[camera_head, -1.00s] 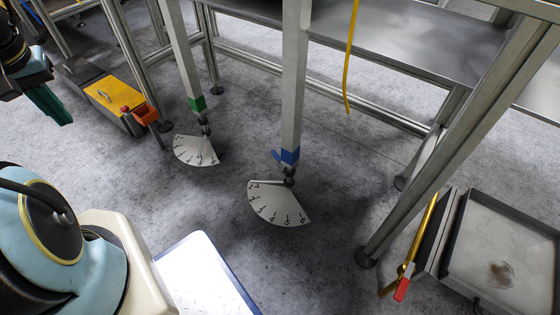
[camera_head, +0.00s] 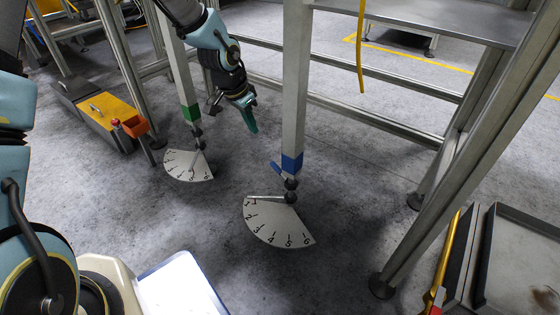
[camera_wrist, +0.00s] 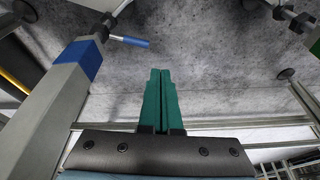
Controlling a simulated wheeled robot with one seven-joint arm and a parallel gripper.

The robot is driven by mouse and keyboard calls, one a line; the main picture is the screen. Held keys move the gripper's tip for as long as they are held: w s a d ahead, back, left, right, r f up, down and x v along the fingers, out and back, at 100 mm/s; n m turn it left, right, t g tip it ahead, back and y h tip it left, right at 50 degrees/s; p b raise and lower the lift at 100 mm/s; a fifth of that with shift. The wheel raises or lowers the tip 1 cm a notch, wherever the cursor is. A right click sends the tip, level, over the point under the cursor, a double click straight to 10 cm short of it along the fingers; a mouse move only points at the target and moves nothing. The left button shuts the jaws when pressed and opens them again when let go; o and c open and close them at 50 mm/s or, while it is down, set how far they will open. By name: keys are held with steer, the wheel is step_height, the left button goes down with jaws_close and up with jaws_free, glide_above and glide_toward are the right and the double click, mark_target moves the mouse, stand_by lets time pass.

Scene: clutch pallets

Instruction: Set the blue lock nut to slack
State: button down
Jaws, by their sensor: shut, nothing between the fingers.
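A blue band (camera_head: 291,163) wraps the lower end of the middle table leg. A small blue lever (camera_head: 276,168) sticks out to its left, above the foot joint; I take this to be the blue lock nut. In the wrist view the lever (camera_wrist: 131,41) points right from the joint, near the blue band (camera_wrist: 80,60). A white fan-shaped dial (camera_head: 275,225) with numbers lies below, its bar along the low-number edge. My gripper (camera_head: 251,128), with green fingers, is shut and empty, left of the leg and above the lever's height, apart from both.
A leg with a green band (camera_head: 190,112) and its own dial (camera_head: 188,166) stands to the left. A yellow-topped box (camera_head: 108,118) and orange cup (camera_head: 136,126) lie further left. A yellow cable (camera_head: 361,60) hangs right of the middle leg. A tray (camera_head: 485,255) sits at lower right.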

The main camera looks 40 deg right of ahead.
steer(key=m, duration=0.2)
glide_above(278, 170)
steer(key=w+d, duration=0.1)
steer(key=d, duration=0.1)
step_height(278, 170, down, 2)
steer(key=shift+w+d+f+g+h, duration=0.2)
steer(key=shift+g+h, duration=0.1)
steer(key=shift+g, duration=0.1)
step_height(278, 170, down, 11)
steer(key=b, duration=0.7)
steer(key=shift+a+r, duration=0.15)
steer(key=shift+a, duration=0.05)
steer(key=shift+a, duration=0.1)
